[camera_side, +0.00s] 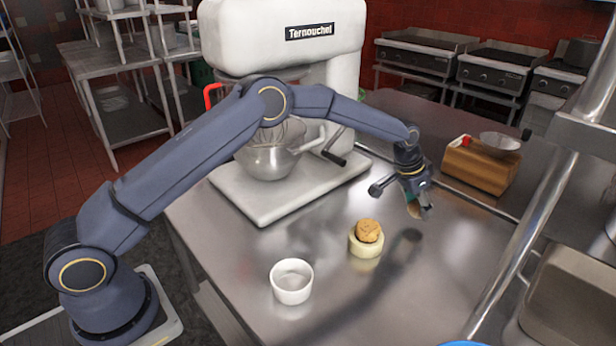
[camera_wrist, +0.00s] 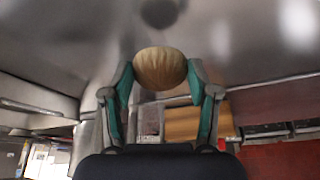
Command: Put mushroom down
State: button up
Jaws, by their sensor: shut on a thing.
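My gripper (camera_side: 418,197) is at the right of the side view, above the steel table (camera_side: 320,322) and apart from it. It is shut on the mushroom (camera_wrist: 160,69), a tan rounded thing between the two green-padded fingers in the wrist view. In the side view the mushroom is small and mostly hidden by the fingers. The gripper's shadow falls on the table below and to its left.
A white bowl (camera_side: 291,282) stands near the front of the table. A pale round piece (camera_side: 365,245) with a brown lump (camera_side: 369,230) on top stands left of my gripper. A large mixer (camera_side: 281,40) is behind, and a wooden block (camera_side: 481,167) is at right.

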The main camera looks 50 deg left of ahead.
aim_at(416, 215)
jog(key=shift+w+d+f, duration=0.1)
jog(key=shift+w+f, duration=0.15)
jog(key=shift+f, duration=1.6)
jog(key=shift+f, duration=0.15)
jog(key=o, duration=1.1)
jog(key=shift+o, duration=0.2)
